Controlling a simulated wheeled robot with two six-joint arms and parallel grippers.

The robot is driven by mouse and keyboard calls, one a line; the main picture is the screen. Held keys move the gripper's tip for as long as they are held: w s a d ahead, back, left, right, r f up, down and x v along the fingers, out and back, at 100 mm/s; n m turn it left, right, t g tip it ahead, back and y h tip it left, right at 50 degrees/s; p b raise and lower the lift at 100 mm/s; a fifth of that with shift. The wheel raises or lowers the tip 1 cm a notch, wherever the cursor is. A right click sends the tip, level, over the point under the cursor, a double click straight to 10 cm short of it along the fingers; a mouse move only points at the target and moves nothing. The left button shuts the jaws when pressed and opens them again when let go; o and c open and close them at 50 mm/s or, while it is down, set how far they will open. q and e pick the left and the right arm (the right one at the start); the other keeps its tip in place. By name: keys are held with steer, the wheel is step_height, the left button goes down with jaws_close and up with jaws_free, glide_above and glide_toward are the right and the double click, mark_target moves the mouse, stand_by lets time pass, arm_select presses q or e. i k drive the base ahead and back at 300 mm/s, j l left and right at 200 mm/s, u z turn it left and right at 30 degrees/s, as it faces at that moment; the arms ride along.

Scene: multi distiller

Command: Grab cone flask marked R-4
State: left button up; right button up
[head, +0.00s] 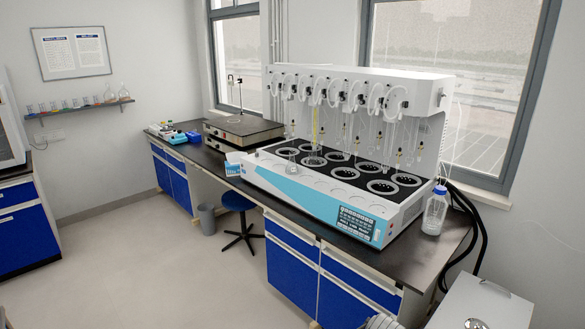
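The multi distiller (345,175), a white and blue machine with a black top holding several round heating rings, stands on the dark bench. A small clear conical flask (292,165) appears to stand at the left front of its deck. No R-4 mark can be read on it or on any other glassware. Clear tubes and glass parts hang above the rings from the white upper housing (360,85). Neither of my grippers is in view.
A clear bottle with a blue cap (434,212) stands at the bench's right end, near black hoses (476,225). A blue stool (237,202) and grey bin (207,219) stand by the bench. A wall shelf (80,109) holds small glassware. The floor at left is clear.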

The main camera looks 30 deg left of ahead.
mark_target(291, 169)
steer(key=i+j, duration=0.2)
steer(key=j, duration=0.15)
steer(key=i+j+z, duration=0.15)
steer(key=j, duration=0.2)
steer(key=i+j, duration=0.2)
steer(key=j, duration=0.15)
steer(key=i+j+z, duration=0.15)
steer(key=j, duration=0.25)
steer(key=i+j, duration=0.15)
steer(key=j, duration=0.25)
steer(key=i+j+z, duration=0.1)
steer(key=j, duration=0.25)
steer(key=i+j+z, duration=0.1)
steer(key=j, duration=0.3)
steer(key=i, duration=0.1)
